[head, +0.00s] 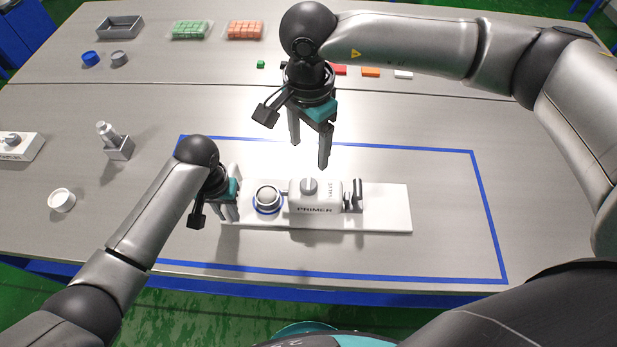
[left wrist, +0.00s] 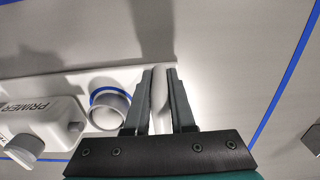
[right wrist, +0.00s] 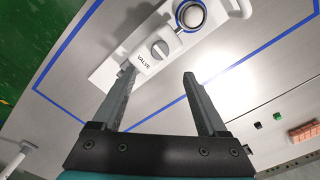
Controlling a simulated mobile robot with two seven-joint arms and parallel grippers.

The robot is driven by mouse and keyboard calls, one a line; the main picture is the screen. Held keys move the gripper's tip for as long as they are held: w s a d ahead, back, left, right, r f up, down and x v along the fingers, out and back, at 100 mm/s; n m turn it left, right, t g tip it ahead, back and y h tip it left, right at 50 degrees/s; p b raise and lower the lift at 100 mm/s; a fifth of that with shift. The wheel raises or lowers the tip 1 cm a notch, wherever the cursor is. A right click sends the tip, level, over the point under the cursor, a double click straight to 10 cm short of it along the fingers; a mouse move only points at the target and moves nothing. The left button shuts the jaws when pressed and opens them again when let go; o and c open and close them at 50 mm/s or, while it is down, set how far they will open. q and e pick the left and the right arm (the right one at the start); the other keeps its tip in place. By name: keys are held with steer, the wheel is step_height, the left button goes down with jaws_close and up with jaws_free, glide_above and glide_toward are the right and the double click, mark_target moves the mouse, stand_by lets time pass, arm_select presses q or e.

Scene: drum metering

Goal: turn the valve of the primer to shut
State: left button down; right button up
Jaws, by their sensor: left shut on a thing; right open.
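The primer (head: 315,210) is a white block marked PRIMER on a long white base plate (head: 390,210), inside a blue outline. Its valve (head: 309,186) is a grey round knob on top, beside the word VALVE; the right wrist view shows the knob (right wrist: 160,49) with a bar across it. My left gripper (head: 230,212) is shut on a white upright handle (left wrist: 159,92) at the plate's left end. My right gripper (head: 310,150) is open and empty, above and behind the valve. In the right wrist view its fingers (right wrist: 155,95) point towards the block.
A cup with a blue ring (head: 267,198) stands left of the block, and a dark bracket (head: 353,196) stands right of it. A grey fixture (head: 115,143) and a white lid (head: 61,200) are at left. Trays of green and orange blocks (head: 245,30) lie behind. The right of the outline is clear.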

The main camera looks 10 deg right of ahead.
mark_target(309, 184)
step_height(309, 184, down, 12)
steer(key=shift+r, duration=0.2)
steer(key=shift+c, duration=0.3)
jaws_close()
stand_by(0.5)
